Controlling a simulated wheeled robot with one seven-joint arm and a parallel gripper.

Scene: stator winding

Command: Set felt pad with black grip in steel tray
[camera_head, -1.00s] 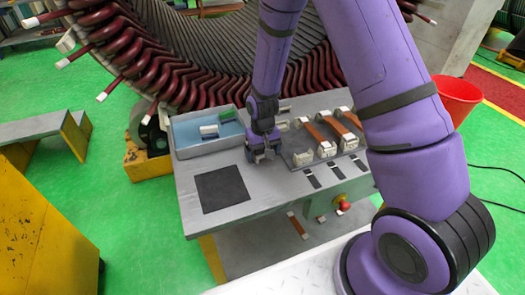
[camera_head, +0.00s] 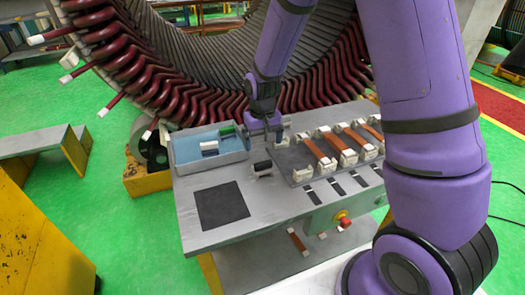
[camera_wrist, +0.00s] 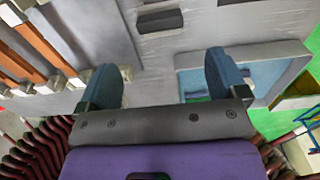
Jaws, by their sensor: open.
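The felt pad with black grip (camera_head: 262,168) lies on the grey bench top, just right of the steel tray and outside it. Its black grip also shows near the top of the wrist view (camera_wrist: 160,20). The steel tray (camera_head: 242,156) has a light blue floor and stands at the bench's back left; part of it shows in the wrist view (camera_wrist: 298,48). My gripper (camera_head: 266,138) is behind the pad, close to the tray's right end. Its two blue fingers (camera_wrist: 163,68) are spread in the wrist view, with nothing between them.
The tray holds a white-and-blue piece (camera_head: 209,148) and a green-topped piece (camera_head: 227,131). A dark mat (camera_head: 221,206) lies front left. A grey plate with copper bars in pale blocks (camera_head: 320,150) stands right. The large stator (camera_head: 170,75) rises behind the bench.

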